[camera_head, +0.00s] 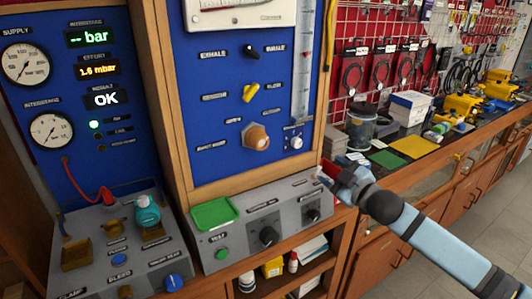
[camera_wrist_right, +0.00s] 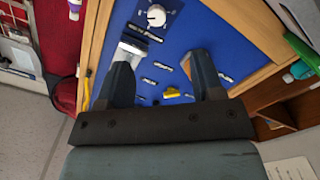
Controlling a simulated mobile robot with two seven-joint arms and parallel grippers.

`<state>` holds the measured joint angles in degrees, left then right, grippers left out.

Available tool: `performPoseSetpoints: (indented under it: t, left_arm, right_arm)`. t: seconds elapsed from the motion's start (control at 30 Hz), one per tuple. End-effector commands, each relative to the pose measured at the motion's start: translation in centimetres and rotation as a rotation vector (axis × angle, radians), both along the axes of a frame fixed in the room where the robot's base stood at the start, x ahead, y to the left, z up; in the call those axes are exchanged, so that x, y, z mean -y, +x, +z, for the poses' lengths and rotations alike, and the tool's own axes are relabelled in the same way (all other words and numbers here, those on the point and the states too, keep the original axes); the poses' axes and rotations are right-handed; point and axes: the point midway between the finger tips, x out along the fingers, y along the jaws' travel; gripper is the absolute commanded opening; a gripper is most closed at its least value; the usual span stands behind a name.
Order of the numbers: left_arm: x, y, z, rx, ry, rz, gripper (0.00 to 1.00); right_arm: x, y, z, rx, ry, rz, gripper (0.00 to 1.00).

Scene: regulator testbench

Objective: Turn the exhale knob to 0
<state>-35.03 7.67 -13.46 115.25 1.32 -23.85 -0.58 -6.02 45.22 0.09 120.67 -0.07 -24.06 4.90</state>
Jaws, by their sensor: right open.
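The blue panel (camera_head: 215,110) carries a black knob (camera_head: 250,51) between the labels that read EXHALE and INHALE; it is turned diagonally. A small white knob (camera_head: 295,142) on a dial sits at the lower right; a white knob on a dial also shows at the top of the right wrist view (camera_wrist_right: 156,15). My right gripper (camera_head: 326,170) is open and empty beside the panel's lower right corner. In the right wrist view its fingers (camera_wrist_right: 163,62) spread in front of the blue panel. My left gripper is out of view.
The wooden frame (camera_head: 324,75) edges the panel on the right. A grey sloped console (camera_head: 235,233) with a green tray (camera_head: 214,213) and knobs juts out below. A workbench (camera_head: 420,165) with tools lies at the right. Gauges (camera_head: 51,131) and displays fill the left panel.

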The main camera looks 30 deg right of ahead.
Motion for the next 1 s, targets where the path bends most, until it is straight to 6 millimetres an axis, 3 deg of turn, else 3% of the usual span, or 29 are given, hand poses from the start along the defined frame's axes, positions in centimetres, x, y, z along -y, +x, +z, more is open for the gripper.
performPoseSetpoints:
  t: [0.13,0.37,0.8,1.0]
  left_arm:
    - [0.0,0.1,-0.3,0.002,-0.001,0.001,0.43]
    - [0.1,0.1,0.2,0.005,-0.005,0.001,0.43]
    - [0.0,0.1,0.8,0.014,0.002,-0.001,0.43]
    - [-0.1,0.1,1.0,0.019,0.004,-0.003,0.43]
  right_arm:
    - [0.5,0.4,1.2,0.024,-0.019,-0.001,0.61]
    - [0.4,2.5,1.6,0.028,-0.018,-0.002,0.61]
    - [-0.3,10.3,1.5,0.026,-0.017,-0.002,0.61]
    - [-0.5,12.9,1.4,0.025,-0.016,-0.002,0.61]
